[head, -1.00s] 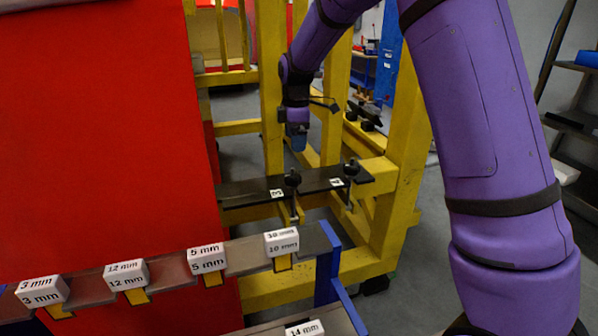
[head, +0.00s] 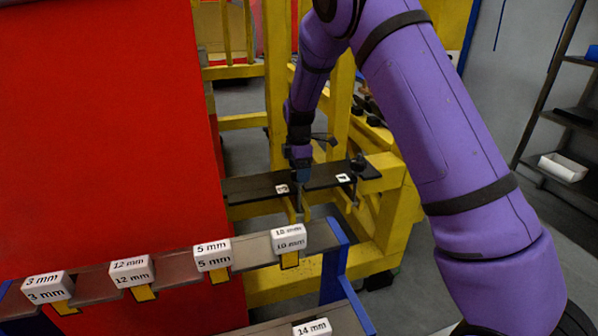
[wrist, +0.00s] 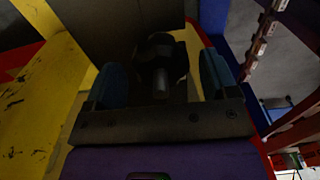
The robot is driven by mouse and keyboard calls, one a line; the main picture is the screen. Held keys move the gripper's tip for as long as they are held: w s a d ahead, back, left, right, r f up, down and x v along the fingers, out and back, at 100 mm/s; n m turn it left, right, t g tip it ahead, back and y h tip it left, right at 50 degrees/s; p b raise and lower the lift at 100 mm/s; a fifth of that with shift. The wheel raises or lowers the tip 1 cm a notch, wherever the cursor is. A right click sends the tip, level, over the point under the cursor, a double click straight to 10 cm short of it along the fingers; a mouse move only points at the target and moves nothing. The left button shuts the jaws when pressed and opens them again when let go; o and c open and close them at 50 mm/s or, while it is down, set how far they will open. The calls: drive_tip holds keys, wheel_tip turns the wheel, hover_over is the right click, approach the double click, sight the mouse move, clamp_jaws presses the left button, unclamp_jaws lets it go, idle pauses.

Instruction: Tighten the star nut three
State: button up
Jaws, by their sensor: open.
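A black star nut (wrist: 160,62) with a pale threaded stud end shows in the wrist view, between the two blue fingers of my gripper (head: 301,175). The fingers are apart, with a gap visible on each side of the nut. In the head view my gripper points down over the left nut's place on the dark plate (head: 246,188), and it mostly hides that nut. A second black star nut (head: 357,161) stands farther right on the plate, clear of my gripper. The small white tags beside the nuts are too small to read surely.
A yellow frame (head: 277,95) rises behind and beside the plate. A large red panel (head: 100,130) stands at left. In front is a rack with white size labels (head: 212,255) and a blue end post (head: 335,265). Shelves (head: 570,120) stand at far right.

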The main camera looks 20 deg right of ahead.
drive_tip(key=shift+f, duration=0.5)
drive_tip(key=c, duration=0.9)
drive_tip(key=shift+c, duration=0.2)
